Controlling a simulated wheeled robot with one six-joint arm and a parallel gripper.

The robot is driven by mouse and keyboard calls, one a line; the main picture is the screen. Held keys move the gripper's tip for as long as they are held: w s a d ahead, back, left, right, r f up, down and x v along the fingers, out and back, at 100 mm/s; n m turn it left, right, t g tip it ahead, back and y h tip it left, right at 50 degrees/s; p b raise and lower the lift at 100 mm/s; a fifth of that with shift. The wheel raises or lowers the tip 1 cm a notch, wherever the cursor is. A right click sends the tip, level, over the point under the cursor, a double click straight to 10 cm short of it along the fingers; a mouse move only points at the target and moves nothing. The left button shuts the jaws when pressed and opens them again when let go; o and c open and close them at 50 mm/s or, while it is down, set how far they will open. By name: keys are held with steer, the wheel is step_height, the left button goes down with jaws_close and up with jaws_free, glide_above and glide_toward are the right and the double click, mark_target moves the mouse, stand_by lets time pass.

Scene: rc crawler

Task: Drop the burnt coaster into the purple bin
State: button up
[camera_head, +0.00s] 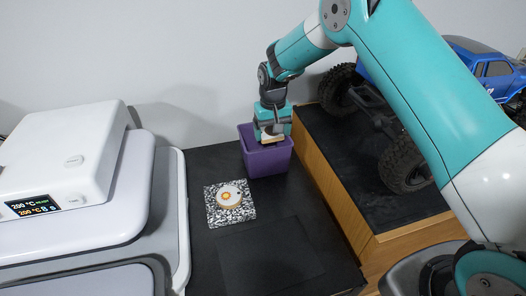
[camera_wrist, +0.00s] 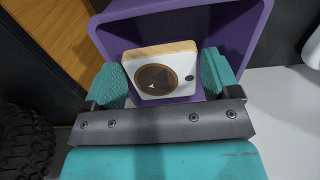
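My gripper (camera_head: 272,136) is over the purple bin (camera_head: 266,160), with its fingertips near the bin's rim. It is shut on the burnt coaster (camera_wrist: 160,72), a white and wooden piece with a dark brown round mark. In the wrist view the coaster sits between the teal fingers, tilted, with the bin's purple walls (camera_wrist: 258,30) around and behind it. In the head view the coaster (camera_head: 271,139) is mostly hidden by my gripper. The bin's floor is hidden in the head view.
Another round coaster with an orange mark (camera_head: 229,195) lies on a speckled pad (camera_head: 230,216) on the black surface. A white machine (camera_head: 65,160) with a display stands left. A wooden box (camera_head: 340,187) bearing a blue crawler (camera_head: 484,68) stands right of the bin.

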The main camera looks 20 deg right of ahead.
steer(key=shift+o, duration=1.2)
steer(key=shift+r, duration=0.1)
step_height(320, 180, up, 17)
steer(key=b, duration=0.5)
steer(key=shift+r, duration=0.15)
steer(key=s+a+f+n+y+b, duration=0.1)
steer(key=s+a+n+y, duration=0.1)
steer(key=s, duration=1.6)
steer(key=s+a+f+n+y+b, duration=0.2)
steer(key=s+n, duration=0.2)
steer(key=s, duration=1.5)
steer(key=shift+s+a+f+n, duration=0.2)
steer(key=shift+a+n, duration=0.1)
steer(key=shift+n, duration=0.1)
